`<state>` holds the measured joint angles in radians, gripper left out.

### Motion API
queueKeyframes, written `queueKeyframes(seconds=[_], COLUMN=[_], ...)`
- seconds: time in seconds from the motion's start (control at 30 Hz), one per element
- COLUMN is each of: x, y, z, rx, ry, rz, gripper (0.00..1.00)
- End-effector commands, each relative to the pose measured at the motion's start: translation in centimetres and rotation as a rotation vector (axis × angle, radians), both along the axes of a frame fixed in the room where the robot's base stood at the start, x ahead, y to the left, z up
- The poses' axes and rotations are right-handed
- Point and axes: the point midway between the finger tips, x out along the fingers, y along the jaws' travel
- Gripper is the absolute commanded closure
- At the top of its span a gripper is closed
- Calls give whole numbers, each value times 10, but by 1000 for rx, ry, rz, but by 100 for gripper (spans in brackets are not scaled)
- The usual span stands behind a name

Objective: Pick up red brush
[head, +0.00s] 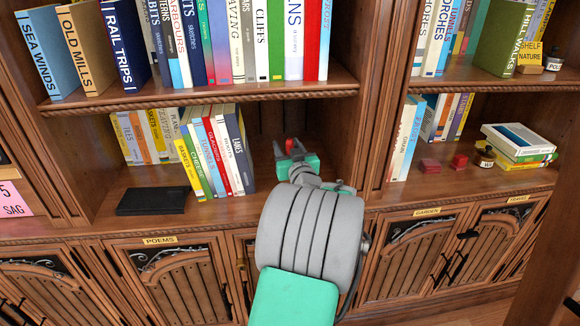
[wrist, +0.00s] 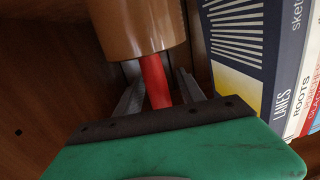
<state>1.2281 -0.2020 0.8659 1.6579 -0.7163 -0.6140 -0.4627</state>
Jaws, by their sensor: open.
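The red brush (wrist: 155,82) shows as a narrow red shaft between the fingers in the wrist view. A brown cylinder (wrist: 138,25) meets or covers its upper end; I cannot tell whether it is part of the brush. My gripper (wrist: 157,76) is open, with one finger on each side of the red shaft and gaps visible. In the head view, my gripper (head: 291,158) reaches into the lower shelf, right of the row of books. A small red part (head: 291,145) shows between the fingers there; the rest is hidden.
Upright books (head: 215,150) stand close to the left of my gripper; they are on the right in the wrist view (wrist: 245,45). A black flat case (head: 151,200) lies on the shelf at left. A wooden divider (head: 378,130) stands to the right. Small red blocks (head: 430,165) sit beyond it.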

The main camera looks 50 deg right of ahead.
Motion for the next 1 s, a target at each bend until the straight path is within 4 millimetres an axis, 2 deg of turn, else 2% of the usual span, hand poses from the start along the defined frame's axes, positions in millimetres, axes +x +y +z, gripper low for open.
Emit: queueKeyframes(seconds=[0.17, 0.7, 1.0], x=[0, 0, 0], y=[0, 0, 0], z=[0, 0, 0], rx=[0, 1, -1], ry=[0, 1, 1], rz=[0, 0, 0], gripper=[56, 100, 100])
